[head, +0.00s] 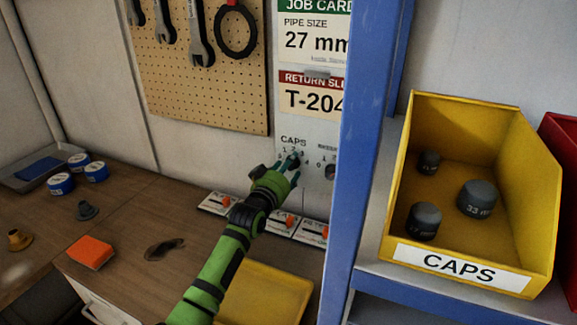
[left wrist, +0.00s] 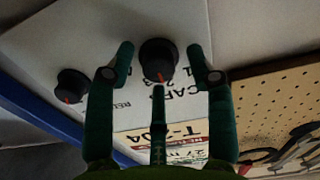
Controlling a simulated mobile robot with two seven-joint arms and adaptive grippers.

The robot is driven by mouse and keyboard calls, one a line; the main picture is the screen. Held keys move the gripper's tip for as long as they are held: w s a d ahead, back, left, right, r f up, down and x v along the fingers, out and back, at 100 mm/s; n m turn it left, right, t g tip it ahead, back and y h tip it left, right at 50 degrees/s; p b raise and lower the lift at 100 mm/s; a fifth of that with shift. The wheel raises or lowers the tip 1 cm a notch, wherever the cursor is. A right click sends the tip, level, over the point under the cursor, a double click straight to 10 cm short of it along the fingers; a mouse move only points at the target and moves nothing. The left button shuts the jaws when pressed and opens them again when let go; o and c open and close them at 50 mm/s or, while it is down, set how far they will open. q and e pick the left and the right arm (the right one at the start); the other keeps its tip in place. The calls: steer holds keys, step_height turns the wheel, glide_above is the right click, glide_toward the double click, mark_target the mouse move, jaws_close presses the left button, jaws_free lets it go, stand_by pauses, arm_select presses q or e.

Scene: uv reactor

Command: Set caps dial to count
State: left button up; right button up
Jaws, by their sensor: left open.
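The CAPS dial (left wrist: 158,60) is a black knob with a red pointer mark, on a pale panel. In the left wrist view its mark faces down the picture, toward the printed CAPS label. My left gripper (left wrist: 160,66) is open, with a green finger on each side of the knob and a third below it. I cannot tell whether any finger touches it. In the head view my left gripper (head: 291,168) is at the panel, under the CAPS label (head: 293,141), and hides most of the dial. The yellow CAPS bin (head: 533,185) holds three dark grey caps. My right gripper is not in view.
A second dial (left wrist: 72,85) sits beside the first. A blue post (head: 358,170) stands close right of the panel. Cards with orange parts (head: 280,222) and a yellow tray (head: 262,295) lie below. A pegboard (head: 205,95) with tools hangs left.

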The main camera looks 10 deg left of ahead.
arm_select(q)
steer(key=shift+w+d+f, duration=0.1)
steer(key=shift+w, duration=0.2)
jaws_close()
steer(key=shift+m, duration=0.3)
steer(key=shift+r+m, duration=0.2)
steer(key=shift+m, duration=3.3)
